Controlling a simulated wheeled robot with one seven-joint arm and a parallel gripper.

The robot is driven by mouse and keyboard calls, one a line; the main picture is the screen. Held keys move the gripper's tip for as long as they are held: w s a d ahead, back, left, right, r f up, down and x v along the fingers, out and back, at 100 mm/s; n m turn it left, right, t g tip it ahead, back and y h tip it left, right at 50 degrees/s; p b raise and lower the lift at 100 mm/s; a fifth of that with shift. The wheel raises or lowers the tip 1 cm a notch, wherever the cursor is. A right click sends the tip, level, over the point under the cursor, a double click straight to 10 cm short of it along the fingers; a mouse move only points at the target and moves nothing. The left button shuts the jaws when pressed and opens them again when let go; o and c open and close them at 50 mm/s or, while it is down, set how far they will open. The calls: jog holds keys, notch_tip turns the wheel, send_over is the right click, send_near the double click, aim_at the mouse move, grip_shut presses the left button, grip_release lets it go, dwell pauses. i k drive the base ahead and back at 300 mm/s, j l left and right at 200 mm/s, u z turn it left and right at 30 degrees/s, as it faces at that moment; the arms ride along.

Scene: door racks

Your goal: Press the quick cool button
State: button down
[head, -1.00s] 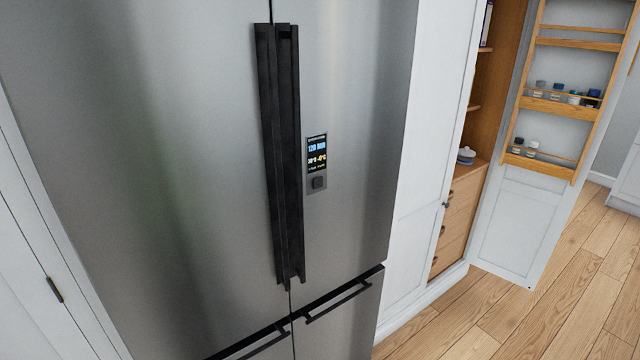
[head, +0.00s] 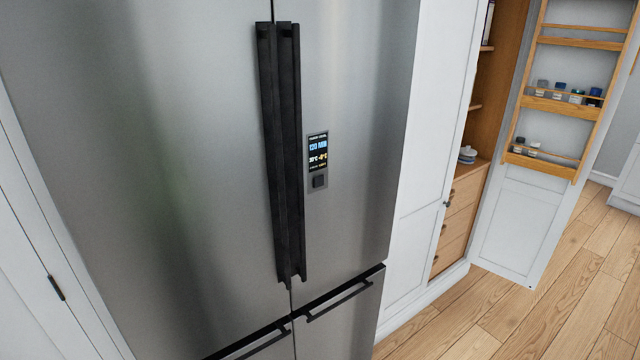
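A tall stainless steel fridge (head: 170,170) fills the left and middle of the head view, with its doors shut. A small control panel (head: 318,160) sits on the right door, just right of the handles. My gripper is not in view, and nothing covers the panel.
Two long black vertical handles (head: 281,150) stand out beside the panel. Lower drawers have black bar handles (head: 340,300). To the right, an open pantry door with wooden racks (head: 560,105) holds several jars. The wooden floor (head: 520,320) at lower right is clear.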

aim_at(319, 181)
jog(key=i+j+u, duration=0.4)
jog(key=j, duration=0.2)
jog(key=i+j+u, duration=0.4)
jog(key=i+j, duration=0.05)
